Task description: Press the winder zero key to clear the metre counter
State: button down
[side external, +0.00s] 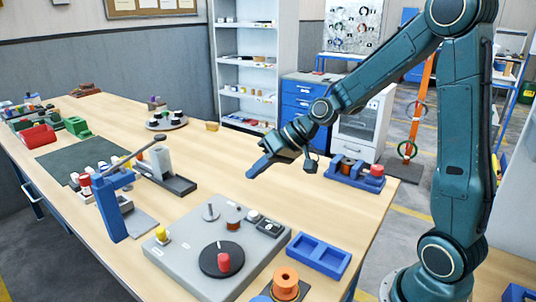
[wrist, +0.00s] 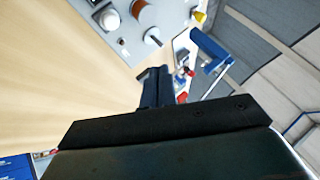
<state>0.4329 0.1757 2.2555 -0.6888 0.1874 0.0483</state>
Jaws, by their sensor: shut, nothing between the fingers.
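The winder (side external: 180,263) is a grey flat unit on the table. It carries a black disc with a red knob (side external: 223,262), a copper spool (side external: 233,223), a metal spindle (side external: 210,213) and a yellow knob (side external: 162,235). At its far right edge are a small dark part with a pale top (side external: 252,216) and a dark box (side external: 270,228) that looks like the counter. I cannot tell which part is the zero key. My gripper (side external: 251,174) is shut and empty, above the table beyond the winder. In the wrist view its fingers (wrist: 155,80) point toward the winder (wrist: 125,45), apart from it.
A blue holder (side external: 355,173) with spools sits near the right table edge. The table between gripper and winder is clear.

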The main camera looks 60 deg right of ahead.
aim_at(258, 215)
jog(key=shift+f, duration=0.15)
dwell(0.3)
jog(key=shift+f, duration=4.25)
jog(key=shift+f, duration=0.95)
jog(key=shift+r, duration=0.9)
jog(key=shift+r, duration=0.15)
jog(key=shift+r, duration=2.4)
